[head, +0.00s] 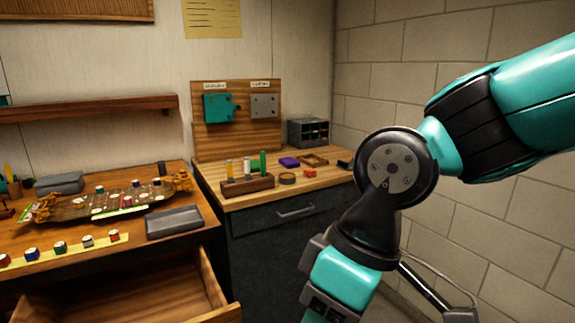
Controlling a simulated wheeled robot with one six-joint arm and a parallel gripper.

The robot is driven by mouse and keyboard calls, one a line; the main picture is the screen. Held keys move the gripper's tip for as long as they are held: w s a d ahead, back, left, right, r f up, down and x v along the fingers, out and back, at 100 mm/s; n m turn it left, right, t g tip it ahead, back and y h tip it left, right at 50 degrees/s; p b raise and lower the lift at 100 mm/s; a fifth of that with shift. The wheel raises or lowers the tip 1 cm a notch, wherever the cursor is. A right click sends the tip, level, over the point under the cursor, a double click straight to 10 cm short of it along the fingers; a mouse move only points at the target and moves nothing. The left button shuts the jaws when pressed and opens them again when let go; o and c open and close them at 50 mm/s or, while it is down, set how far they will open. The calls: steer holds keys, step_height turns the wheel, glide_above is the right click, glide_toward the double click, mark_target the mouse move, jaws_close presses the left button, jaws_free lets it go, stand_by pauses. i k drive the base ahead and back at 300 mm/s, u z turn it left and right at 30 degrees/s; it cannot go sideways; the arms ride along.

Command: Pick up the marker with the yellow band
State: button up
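A small wooden block (247,186) stands on the right-hand wooden bench and holds upright markers. The marker with the yellow band (230,168) appears to be the leftmost one, with yellow on its upper part. A white marker (246,169) stands in the middle and a taller green marker (263,163) at the right. Their details are too small to read. My arm comes in from the upper right and bends down in front of the bench's right side. My gripper's fingertips are out of frame, so whether it is open or shut does not show.
A tape-like ring (287,178), purple item (289,162) and red piece (310,173) lie right of the block.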

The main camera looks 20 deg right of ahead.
mark_target(229, 164)
steer(key=z, duration=0.5)
steer(key=k, duration=0.6)
steer(key=z, duration=0.55)
steer(key=i, duration=1)
steer(key=u, duration=0.85)
steer(key=i, duration=1.2)
steer(key=u, duration=1.45)
steer(key=i, duration=0.4)
steer(key=u, duration=0.3)
